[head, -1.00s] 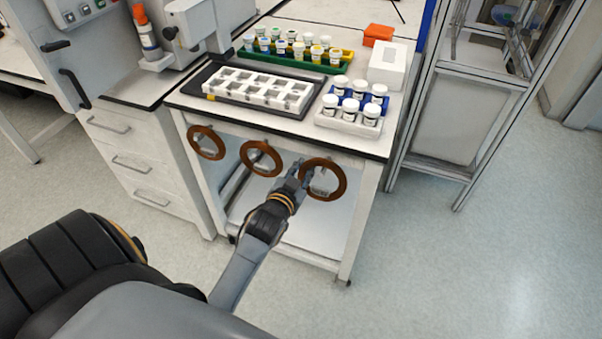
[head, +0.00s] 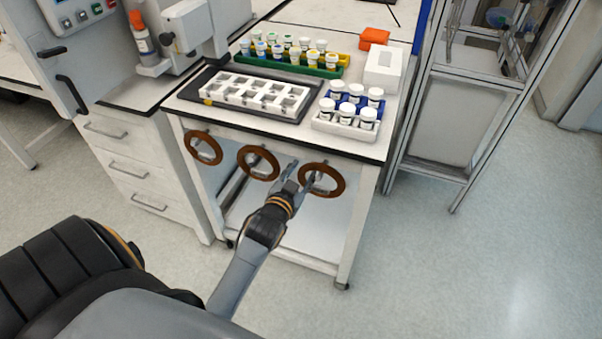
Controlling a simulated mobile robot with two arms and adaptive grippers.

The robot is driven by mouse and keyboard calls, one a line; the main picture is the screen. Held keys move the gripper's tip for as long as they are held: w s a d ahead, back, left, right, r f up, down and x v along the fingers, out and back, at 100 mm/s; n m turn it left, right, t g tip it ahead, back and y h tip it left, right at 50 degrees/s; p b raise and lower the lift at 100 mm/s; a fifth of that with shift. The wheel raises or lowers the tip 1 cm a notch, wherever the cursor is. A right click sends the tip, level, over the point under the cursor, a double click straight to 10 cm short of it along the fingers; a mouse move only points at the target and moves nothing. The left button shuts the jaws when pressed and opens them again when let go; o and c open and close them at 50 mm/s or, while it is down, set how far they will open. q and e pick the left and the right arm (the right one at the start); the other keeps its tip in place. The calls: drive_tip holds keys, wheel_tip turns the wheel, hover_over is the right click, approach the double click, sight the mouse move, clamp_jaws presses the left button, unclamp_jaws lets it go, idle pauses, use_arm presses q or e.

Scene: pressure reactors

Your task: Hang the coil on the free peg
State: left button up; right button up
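Three brown ring-shaped coils are in a row at the bench front: a left coil (head: 191,148), a middle coil (head: 240,163) and a right coil (head: 342,187). The left and middle coils hang on pegs under the bench top. The right coil is at the right end of the row, looking somewhat tilted. I cannot tell clearly whether a peg carries it. My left gripper (head: 300,177) is at the left rim of the right coil, its fingers spread apart. Whether a finger still touches the rim is not clear. My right gripper is not in view.
The bench top (head: 300,131) carries a white rack (head: 257,92) on a dark tray, a green vial rack (head: 290,66), white-capped jars (head: 350,110) and a white box (head: 383,70). A framed cabinet (head: 440,125) stands right. The floor in front is free.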

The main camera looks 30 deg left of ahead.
use_arm(q)
drive_tip(key=shift+s, duration=0.15)
drive_tip(key=shift+s+d, duration=0.1)
drive_tip(key=shift+s, duration=0.15)
drive_tip(key=v, duration=1.1)
drive_tip(key=s+d+f+g+h+p, duration=0.1)
drive_tip(key=s+d+f+g, duration=0.15)
drive_tip(key=f, duration=0.75)
drive_tip(key=s+d+f+g+h, duration=0.1)
drive_tip(key=s+d+f+g, duration=0.15)
drive_tip(key=f, duration=0.75)
drive_tip(key=s+d+f+g+h+p, duration=0.1)
drive_tip(key=s+d+f+g, duration=0.15)
drive_tip(key=f, duration=0.65)
drive_tip(key=s+f+g, duration=0.2)
drive_tip(key=s+f, duration=0.4)
drive_tip(key=s, duration=0.2)
drive_tip(key=s+f+m+g+p, duration=0.1)
drive_tip(key=s+f+g, duration=0.1)
drive_tip(key=s+f, duration=0.3)
drive_tip(key=s+f+g, duration=0.2)
drive_tip(key=s+f, duration=0.4)
drive_tip(key=s, duration=0.7)
drive_tip(key=shift+s+a+f+m+g+h, duration=0.25)
drive_tip(key=shift+a+f+m+g+h, duration=0.05)
drive_tip(key=shift+a+g, duration=0.05)
